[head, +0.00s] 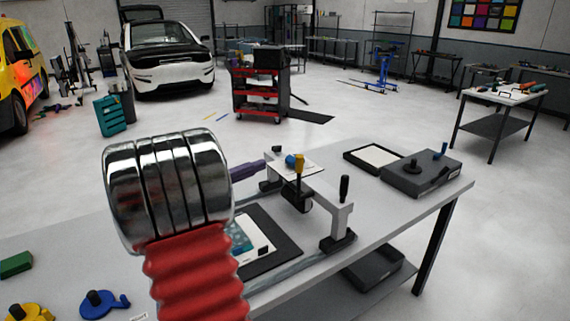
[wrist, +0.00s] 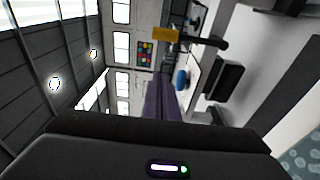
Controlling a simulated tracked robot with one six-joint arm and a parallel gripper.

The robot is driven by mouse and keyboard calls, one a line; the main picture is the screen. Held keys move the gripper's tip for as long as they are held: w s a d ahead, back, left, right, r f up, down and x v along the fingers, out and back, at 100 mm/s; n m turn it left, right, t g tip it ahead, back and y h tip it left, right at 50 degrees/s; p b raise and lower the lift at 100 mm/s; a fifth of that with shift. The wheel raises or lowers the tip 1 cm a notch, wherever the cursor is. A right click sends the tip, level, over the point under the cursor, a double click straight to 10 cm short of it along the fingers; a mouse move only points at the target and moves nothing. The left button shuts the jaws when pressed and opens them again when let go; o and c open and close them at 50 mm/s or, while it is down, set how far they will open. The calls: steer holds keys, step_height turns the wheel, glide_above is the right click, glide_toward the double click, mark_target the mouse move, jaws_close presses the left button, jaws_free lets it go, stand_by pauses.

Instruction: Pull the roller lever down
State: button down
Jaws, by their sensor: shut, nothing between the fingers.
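The roller lever, a black rod with a yellow grip (head: 299,163), stands upright on the white gantry (head: 338,212) over the bench. In the wrist view the picture is turned sideways, and the yellow grip (wrist: 166,33) shows near the top, its black rod pointing right. My gripper (head: 262,164) has purple fingers, shut and empty, just left of the gantry's far end. The fingers also show in the wrist view (wrist: 160,90), apart from the yellow grip. The dark roller (head: 296,198) hangs under the gantry beam. My arm covers part of the bench.
A blue knob (head: 290,160) sits beside the lever, close to my fingertips. A black handle (head: 344,187) stands at the gantry's near end. A dark mat with a printed sheet (head: 285,243) lies below. A grey box (head: 421,174) and a shallow tray (head: 374,157) are at right.

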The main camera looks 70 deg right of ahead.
mark_target(299, 177)
steer(key=shift+d, duration=0.1)
steer(key=x, duration=1)
steer(key=shift+s+a, duration=0.6)
steer(key=shift+a, duration=0.25)
steer(key=shift+s+a, duration=0.55)
steer(key=shift+a, duration=0.3)
steer(key=shift+s+a, duration=0.1)
steer(key=shift+s, duration=0.1)
